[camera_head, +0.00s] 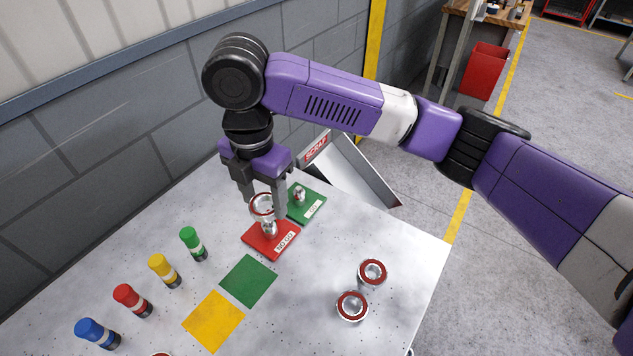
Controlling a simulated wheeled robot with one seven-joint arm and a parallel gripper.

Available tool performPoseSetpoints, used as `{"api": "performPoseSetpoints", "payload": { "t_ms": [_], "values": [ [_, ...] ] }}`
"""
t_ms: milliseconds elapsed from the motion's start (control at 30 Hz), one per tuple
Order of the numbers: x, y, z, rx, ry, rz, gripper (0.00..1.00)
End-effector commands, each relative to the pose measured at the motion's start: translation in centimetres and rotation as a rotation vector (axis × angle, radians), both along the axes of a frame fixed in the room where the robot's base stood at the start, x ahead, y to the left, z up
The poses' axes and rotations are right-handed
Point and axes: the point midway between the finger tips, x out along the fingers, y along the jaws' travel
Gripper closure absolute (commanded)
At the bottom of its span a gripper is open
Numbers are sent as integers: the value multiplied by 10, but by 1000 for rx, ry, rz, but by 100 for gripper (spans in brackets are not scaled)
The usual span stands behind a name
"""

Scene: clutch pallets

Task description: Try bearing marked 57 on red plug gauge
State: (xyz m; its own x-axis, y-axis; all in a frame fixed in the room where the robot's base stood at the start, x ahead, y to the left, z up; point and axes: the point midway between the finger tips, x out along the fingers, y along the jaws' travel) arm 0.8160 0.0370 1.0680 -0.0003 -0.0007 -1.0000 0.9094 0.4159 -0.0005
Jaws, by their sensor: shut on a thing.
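My gripper (263,210) points down over the red plug gauge and is shut on a bearing (261,203), a silver ring with a dark red band. I cannot read a number on it. The red plug gauge (262,246) is a red plate labelled NO GO with a silver upright plug (269,229). The bearing appears at or just above the plug's top; I cannot tell whether they touch. The lower part of the plug shows below the ring. The gripper's right finger hides part of the ring's side.
A green GO plug gauge (316,205) stands just behind, near the scrap chute (350,170). Two bearings (372,270) (352,306) lie at right; another is cut off at the bottom edge. Green (248,281) and yellow (213,321) squares lie in front.

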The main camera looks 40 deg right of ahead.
Motion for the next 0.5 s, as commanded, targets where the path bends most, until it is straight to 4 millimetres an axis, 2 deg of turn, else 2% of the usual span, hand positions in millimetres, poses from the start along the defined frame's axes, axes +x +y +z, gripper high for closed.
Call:
{"api": "performPoseSetpoints", "payload": {
  "t_ms": [100,200,500],
  "values": [
    [17,-3,-10,-1,0,-73,94],
    [25,-9,-13,0,0,-116,94],
    [27,-10,-23,-1,-1,-136,94]
  ]
}}
